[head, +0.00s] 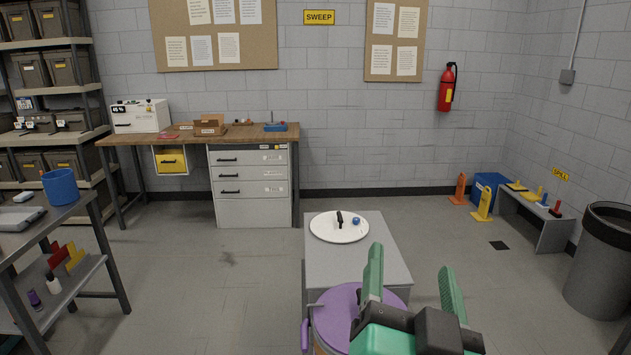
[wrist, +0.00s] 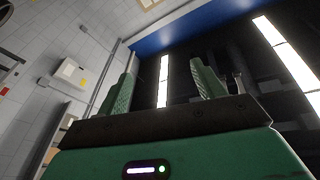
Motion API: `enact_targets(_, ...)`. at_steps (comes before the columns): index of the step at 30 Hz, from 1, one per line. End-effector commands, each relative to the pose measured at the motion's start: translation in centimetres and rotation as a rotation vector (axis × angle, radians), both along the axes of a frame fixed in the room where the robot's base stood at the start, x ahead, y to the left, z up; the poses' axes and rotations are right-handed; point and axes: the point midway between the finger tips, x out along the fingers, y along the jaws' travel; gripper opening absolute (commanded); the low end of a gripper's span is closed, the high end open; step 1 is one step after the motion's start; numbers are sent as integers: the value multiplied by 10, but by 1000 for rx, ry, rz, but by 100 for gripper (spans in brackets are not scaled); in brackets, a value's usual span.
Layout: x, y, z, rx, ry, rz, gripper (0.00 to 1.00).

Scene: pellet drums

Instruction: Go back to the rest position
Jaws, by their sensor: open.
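My gripper (head: 412,283) has green fingers that stand apart with nothing between them. In the head view it is at the lower right of centre, in front of the purple drum lid (head: 338,312) and the grey table. In the wrist view my gripper (wrist: 163,85) points up toward the wall, a dark area and bright light strips, and its fingers are spread and empty. The lower part of the drum is cut off by the frame and partly hidden by my gripper.
A grey table (head: 345,262) bears a round white tray (head: 325,230) with a black item and a small blue item. A metal cart (head: 70,213) with a blue bucket (head: 60,186) stands left. A dark bin (head: 600,262) and a low bench (head: 530,222) stand right.

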Motion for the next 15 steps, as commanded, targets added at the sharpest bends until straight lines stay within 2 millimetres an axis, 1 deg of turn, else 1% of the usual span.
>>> enact_targets(1, -24, 30, 26, -96, -83, 21, 68)
enact_targets(2, -39, 47, 41, -154, -135, 29, 68)
enact_targets(3, -62, 69, 59, -226, -206, 39, 68)
enact_targets(5, -99, 100, 84, -325, -317, 49, 68)
enact_targets(6, -115, 111, 116, -362, -362, 49, 68)
enact_targets(7, -110, 107, 147, -355, -349, 47, 68)
enact_targets(9, -108, 106, 186, -350, -345, 49, 68)
enact_targets(11, -108, 107, 218, -348, -344, 51, 68)
enact_targets(12, -107, 107, 238, -346, -342, 52, 68)
enact_targets(14, -107, 107, 269, -344, -342, 54, 68)
enact_targets(15, -107, 107, 290, -342, -341, 55, 68)
